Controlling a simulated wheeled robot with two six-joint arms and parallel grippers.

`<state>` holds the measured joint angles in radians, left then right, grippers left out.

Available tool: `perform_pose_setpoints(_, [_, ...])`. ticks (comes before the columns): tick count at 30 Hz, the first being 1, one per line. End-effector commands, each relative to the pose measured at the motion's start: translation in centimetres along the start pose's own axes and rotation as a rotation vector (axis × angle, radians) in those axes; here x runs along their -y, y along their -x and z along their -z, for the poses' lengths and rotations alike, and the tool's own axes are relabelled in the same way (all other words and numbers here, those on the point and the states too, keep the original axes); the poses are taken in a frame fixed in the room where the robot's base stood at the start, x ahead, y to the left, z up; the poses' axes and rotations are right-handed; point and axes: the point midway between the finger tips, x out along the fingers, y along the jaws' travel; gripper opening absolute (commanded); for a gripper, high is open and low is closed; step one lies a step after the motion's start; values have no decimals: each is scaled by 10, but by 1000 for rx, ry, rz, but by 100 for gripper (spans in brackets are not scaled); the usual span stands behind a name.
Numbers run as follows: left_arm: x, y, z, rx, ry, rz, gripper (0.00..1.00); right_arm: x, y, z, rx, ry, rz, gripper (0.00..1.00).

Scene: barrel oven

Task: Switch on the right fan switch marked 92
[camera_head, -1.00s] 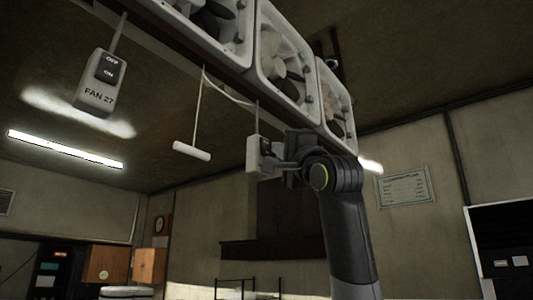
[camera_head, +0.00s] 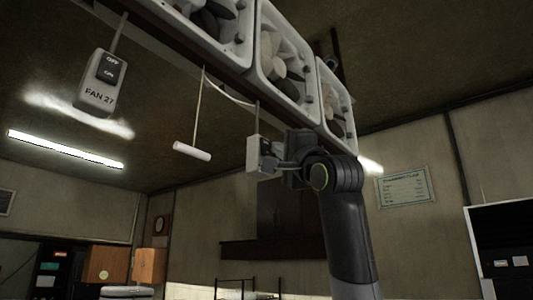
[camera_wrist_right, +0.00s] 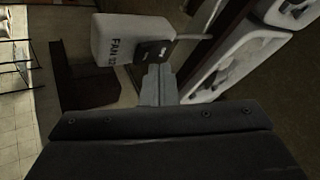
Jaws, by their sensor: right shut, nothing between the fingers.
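The right fan switch is a small pale box (camera_head: 253,153) hanging on a thin rod under the fan row. In the right wrist view it shows as a white box (camera_wrist_right: 112,38) with FAN lettering and a number hard to read, and a dark rocker (camera_wrist_right: 152,50). My right gripper (camera_head: 272,163) is shut and empty, its fingertips at the rocker side of the box, seemingly touching it. In the right wrist view the closed fingers (camera_wrist_right: 157,72) end just at the rocker's lower edge. Which way the rocker is set is unclear. My left gripper is out of view.
Another switch box marked FAN 27 (camera_head: 95,90) hangs at the upper left. A white pull handle (camera_head: 192,151) hangs on a cord between the two boxes. Several framed fans (camera_head: 285,60) run along a beam above my right arm.

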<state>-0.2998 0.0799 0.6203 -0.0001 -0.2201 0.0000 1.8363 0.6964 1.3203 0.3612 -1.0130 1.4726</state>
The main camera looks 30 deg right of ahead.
Motion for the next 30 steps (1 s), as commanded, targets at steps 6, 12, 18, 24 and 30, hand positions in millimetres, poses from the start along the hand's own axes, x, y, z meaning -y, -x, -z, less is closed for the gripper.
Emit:
perform_pose_setpoints(6, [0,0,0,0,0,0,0,0,0,0,0,0,0,0])
perform_pose_setpoints(12, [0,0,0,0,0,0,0,0,0,0,0,0,0,0])
perform_pose_setpoints(18, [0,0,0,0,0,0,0,0,0,0,0,0,0,0])
perform_pose_setpoints(24, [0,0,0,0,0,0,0,-2,-4,-3,0,0,0,0])
perform_pose_setpoints(30, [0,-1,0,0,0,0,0,-4,-6,-4,0,0,1,0])
